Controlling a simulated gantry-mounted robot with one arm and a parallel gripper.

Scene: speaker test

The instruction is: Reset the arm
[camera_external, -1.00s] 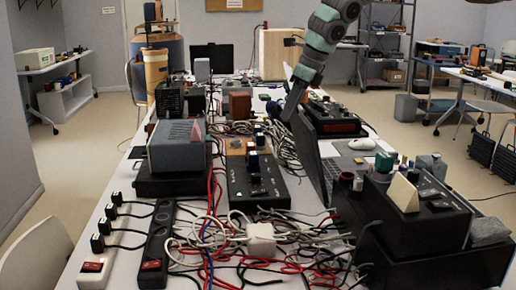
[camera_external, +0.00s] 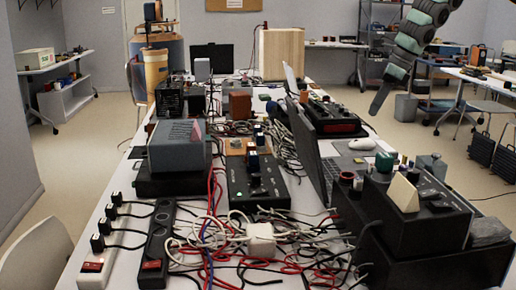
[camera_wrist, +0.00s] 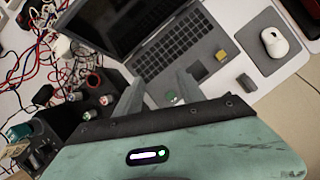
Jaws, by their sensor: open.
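My gripper (camera_external: 378,104) hangs at the upper right, to the right of the long cluttered table and above the floor in the external view. Its green and dark arm reaches in from the top right. In the wrist view my gripper (camera_wrist: 158,88) shows two grey fingers spread apart with nothing held between them. The open laptop (camera_wrist: 178,42) lies beyond the fingers, and a small green piece (camera_wrist: 171,97) shows near the right finger. The gap between fingers and table is hard to judge.
The laptop (camera_external: 312,150) stands on the table by a white mouse (camera_external: 362,144). A black box with knobs (camera_external: 410,235) is at the front right. Cables, a power strip (camera_external: 157,240) and devices crowd the table. Open floor (camera_external: 410,135) lies to its right.

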